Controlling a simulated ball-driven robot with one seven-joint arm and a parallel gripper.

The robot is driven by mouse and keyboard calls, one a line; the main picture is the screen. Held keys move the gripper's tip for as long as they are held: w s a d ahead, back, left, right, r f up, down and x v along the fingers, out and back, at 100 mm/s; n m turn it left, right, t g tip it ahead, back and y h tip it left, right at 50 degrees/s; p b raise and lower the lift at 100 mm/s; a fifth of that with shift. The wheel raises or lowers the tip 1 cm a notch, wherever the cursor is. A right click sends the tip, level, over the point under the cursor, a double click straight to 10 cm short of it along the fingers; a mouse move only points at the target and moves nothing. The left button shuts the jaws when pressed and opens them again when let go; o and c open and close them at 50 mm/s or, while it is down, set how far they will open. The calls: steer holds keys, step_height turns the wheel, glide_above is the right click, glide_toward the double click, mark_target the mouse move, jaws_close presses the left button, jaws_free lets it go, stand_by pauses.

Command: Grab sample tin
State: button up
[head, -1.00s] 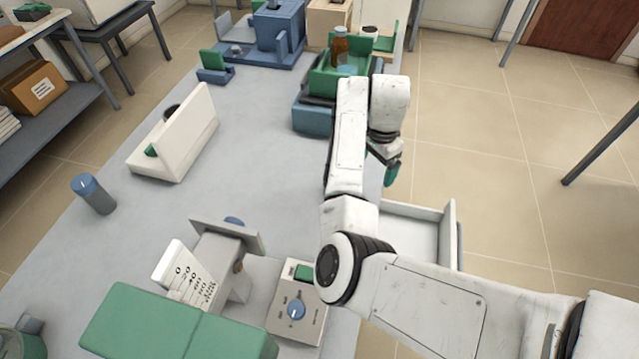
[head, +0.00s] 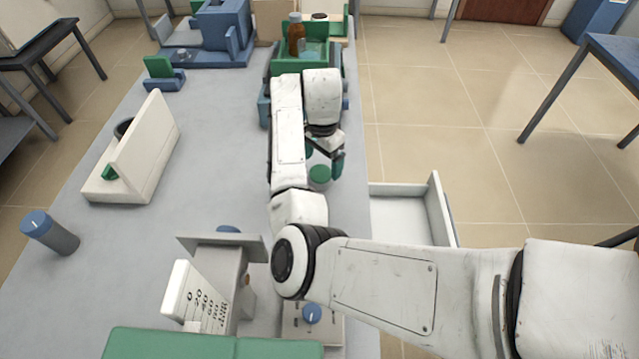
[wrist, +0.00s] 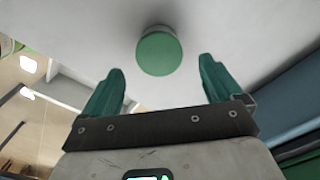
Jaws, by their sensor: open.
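The sample tin (head: 319,177) is a small round tin with a green lid and a pale side. It stands on the grey table, near its right edge, partly hidden by my arm. My gripper (head: 325,158) is open and empty, with green fingers, just beyond and above the tin in the head view. In the wrist view the green lid (wrist: 159,52) lies ahead of my open gripper (wrist: 161,72), roughly centred between the fingertips. No finger visibly touches it.
An open drawer (head: 437,210) juts out at the table's right edge. A green tray (head: 283,62) with a brown bottle (head: 296,35) stands behind my gripper. A grey stand (head: 222,248) is at the front. The table's middle is clear.

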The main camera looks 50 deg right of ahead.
mark_target(320, 173)
steer(key=shift+a+f+b, duration=0.15)
steer(key=shift+f+b, duration=1.25)
steer(key=shift+f, duration=0.05)
steer(key=shift+a+f+b, duration=0.15)
steer(key=shift+f+b, duration=1.25)
steer(key=shift+f, duration=0.05)
steer(key=shift+r, duration=0.1)
steer(key=c, duration=1.2)
